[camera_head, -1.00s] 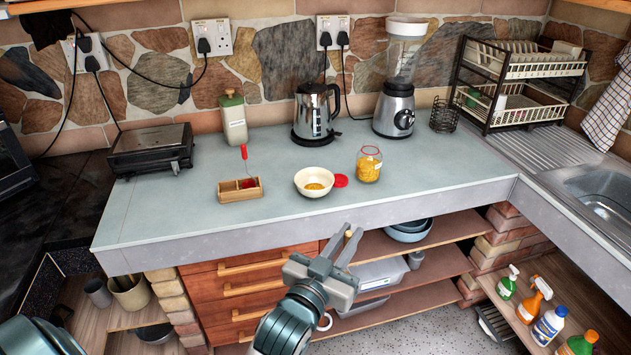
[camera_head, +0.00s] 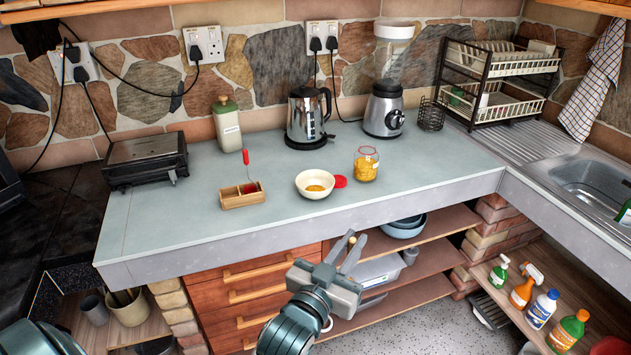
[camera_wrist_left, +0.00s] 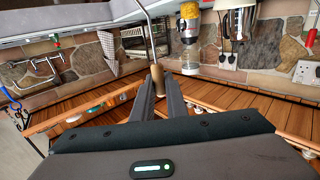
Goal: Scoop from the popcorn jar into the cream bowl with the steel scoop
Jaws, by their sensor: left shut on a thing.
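The popcorn jar (camera_head: 366,166) is clear glass with a red rim and yellow popcorn inside. It stands open on the counter. The cream bowl (camera_head: 315,192) stands to its left with some yellow popcorn in it. My left gripper (camera_head: 346,250) is in front of the counter's front edge, apart from jar and bowl. It is shut on the wooden handle of the steel scoop (camera_wrist_left: 156,76). In the left wrist view the scoop's thin steel shaft runs up out of the frame, so its head is hidden there. My right gripper is not in view.
A red lid (camera_head: 339,181) lies between bowl and jar. A wooden box (camera_head: 242,196) with a red-handled tool is left of the bowl. A green-topped canister (camera_head: 226,125), kettle (camera_head: 304,120) and blender (camera_head: 383,112) stand behind. The counter's front strip (camera_head: 300,218) is clear.

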